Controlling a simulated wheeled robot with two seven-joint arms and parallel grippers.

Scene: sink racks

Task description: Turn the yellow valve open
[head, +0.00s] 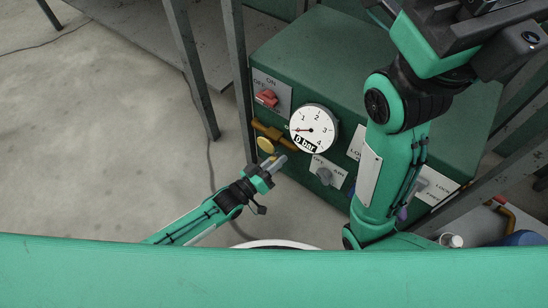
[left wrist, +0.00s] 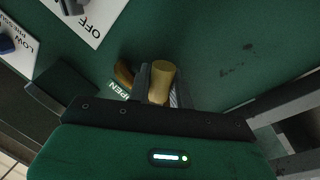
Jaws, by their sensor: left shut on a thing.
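The yellow valve (head: 270,131) is on the front of a green machine box, left of a round gauge. It has a brownish yellow lever and a yellow knob (head: 265,145). My left gripper (head: 274,162) comes up from below and reaches the valve. In the left wrist view the gripper (left wrist: 160,88) is shut on the yellow valve's knob (left wrist: 162,78), which stands between its fingers. Part of an "OPEN" label shows beside it; the fingers hide much of the lever. My right arm rises at the right, and its fingertips are not seen.
The gauge (head: 314,128) reads 0 bar. A red switch (head: 266,97) on an ON/OFF plate is above the valve, and a grey knob (head: 325,176) is below the gauge. Grey metal posts (head: 240,90) stand close to the box's left.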

